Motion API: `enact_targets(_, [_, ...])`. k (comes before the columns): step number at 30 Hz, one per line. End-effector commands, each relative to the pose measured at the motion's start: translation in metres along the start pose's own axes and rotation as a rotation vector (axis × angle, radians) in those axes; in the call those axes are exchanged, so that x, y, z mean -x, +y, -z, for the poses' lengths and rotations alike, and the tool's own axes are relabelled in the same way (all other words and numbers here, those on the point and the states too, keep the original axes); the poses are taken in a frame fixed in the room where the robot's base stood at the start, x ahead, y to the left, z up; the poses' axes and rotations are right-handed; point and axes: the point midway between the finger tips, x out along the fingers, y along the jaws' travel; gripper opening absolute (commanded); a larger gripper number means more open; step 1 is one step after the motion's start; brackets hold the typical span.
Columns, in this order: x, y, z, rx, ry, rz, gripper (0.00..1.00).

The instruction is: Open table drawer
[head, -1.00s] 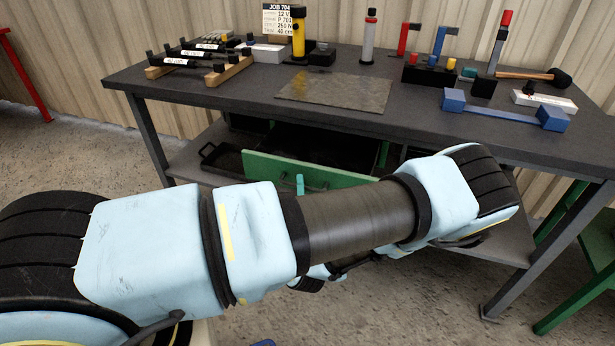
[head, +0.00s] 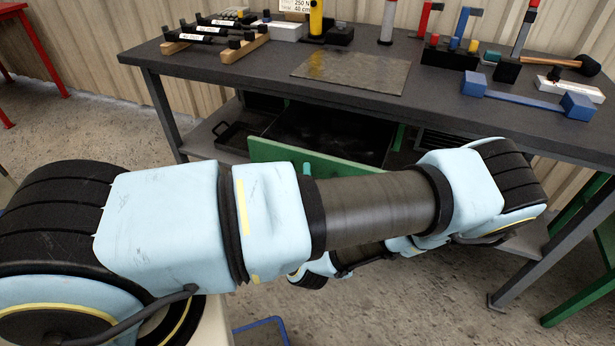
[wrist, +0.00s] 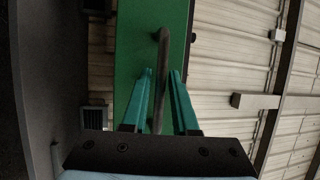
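The table drawer has a green front (head: 335,165) and is pulled out below the dark table top, with its dark inside showing in the head view. In the wrist view the green front (wrist: 135,55) fills the middle, with a dark bar handle (wrist: 161,50) on it. My gripper (wrist: 162,75) has its two teal fingers on either side of this bar, close against it, and looks shut on it. In the head view my arm hides the handle and most of the gripper; a teal fingertip (head: 307,169) shows at the drawer front.
The table top (head: 440,105) carries a metal plate (head: 352,71), a blue bracket (head: 527,95), a mallet (head: 575,65) and several tools along the back. A lower shelf (head: 205,135) with a dark tray lies left of the drawer. A green stand (head: 590,270) is at right.

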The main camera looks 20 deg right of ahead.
Motion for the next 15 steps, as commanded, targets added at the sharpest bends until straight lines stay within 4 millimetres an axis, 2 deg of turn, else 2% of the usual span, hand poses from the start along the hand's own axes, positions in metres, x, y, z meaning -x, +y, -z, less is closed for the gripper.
enact_targets(8, [0.008, 0.001, 0.001, 0.0, 0.002, -0.001, 0.27])
enact_targets(15, [0.051, 0.004, 0.001, 0.0, 0.004, -0.002, 0.27])
